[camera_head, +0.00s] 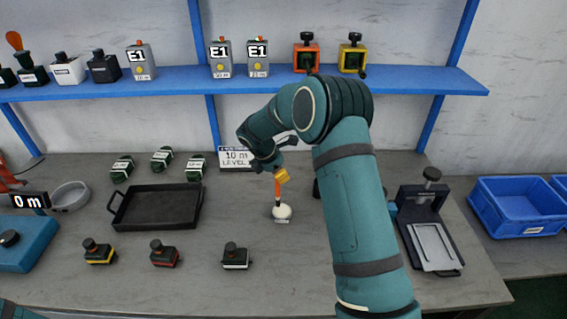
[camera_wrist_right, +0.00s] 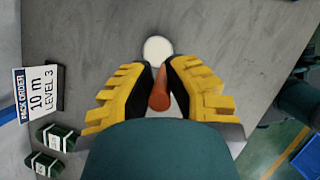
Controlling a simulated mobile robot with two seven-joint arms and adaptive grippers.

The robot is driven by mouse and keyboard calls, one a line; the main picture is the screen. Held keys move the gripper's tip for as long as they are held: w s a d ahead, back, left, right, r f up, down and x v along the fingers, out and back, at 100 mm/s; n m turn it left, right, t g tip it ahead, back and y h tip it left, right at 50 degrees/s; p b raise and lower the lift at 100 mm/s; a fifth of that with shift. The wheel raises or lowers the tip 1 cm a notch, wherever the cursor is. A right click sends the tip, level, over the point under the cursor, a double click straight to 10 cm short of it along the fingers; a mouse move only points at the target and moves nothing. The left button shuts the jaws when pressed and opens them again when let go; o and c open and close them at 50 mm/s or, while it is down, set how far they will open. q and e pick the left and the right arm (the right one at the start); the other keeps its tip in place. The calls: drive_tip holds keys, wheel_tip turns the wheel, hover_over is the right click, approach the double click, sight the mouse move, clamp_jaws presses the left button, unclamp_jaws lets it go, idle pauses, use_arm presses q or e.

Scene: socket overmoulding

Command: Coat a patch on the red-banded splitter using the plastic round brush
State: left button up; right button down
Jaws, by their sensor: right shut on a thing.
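The red-banded splitter (camera_head: 164,254) is a small black block with a knob, standing on the front left of the bench between a yellow-banded one (camera_head: 99,252) and a white-banded one (camera_head: 235,257). My right gripper (camera_head: 281,177) has yellow jaws and is shut on the brush's orange handle (camera_head: 277,188). I cannot tell whether that is the brush head or a separate pot. In the right wrist view the handle (camera_wrist_right: 159,92) lies between the jaws (camera_wrist_right: 160,75). My left gripper is out of view.
A black tray (camera_head: 115,217) stands left of the brush, with a grey bowl (camera_head: 70,196) farther left. A press-like stand (camera_head: 422,215) and blue crates (camera_head: 520,205) are at right. A blue shelf (camera_head: 180,80) with bottles and boxes runs behind. Bare bench lies around the splitters.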

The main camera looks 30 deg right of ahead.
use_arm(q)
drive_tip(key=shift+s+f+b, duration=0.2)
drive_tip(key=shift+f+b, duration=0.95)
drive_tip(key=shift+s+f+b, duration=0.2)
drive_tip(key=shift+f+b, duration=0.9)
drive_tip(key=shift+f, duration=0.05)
use_arm(e)
drive_tip(key=shift+w+d+f+n+t, duration=0.15)
drive_tip(key=shift+w+d+f+n, duration=0.2)
drive_tip(key=shift+f, duration=0.45)
drive_tip(key=shift+w+d+f+n+t, duration=0.15)
drive_tip(key=shift+d+f+n, duration=0.2)
drive_tip(key=shift+f, duration=0.45)
drive_tip(key=shift+w+d+f+n+t, duration=0.1)
drive_tip(key=shift+w+d+f+n, duration=0.3)
drive_tip(key=shift+f, duration=0.4)
drive_tip(key=shift+s, duration=0.15)
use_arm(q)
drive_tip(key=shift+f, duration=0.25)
use_arm(e)
drive_tip(key=shift+f, duration=0.45)
use_arm(q)
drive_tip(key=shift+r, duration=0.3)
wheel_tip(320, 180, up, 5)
drive_tip(key=p, duration=0.5)
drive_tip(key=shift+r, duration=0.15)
use_arm(e)
wheel_tip(320, 180, up, 7)
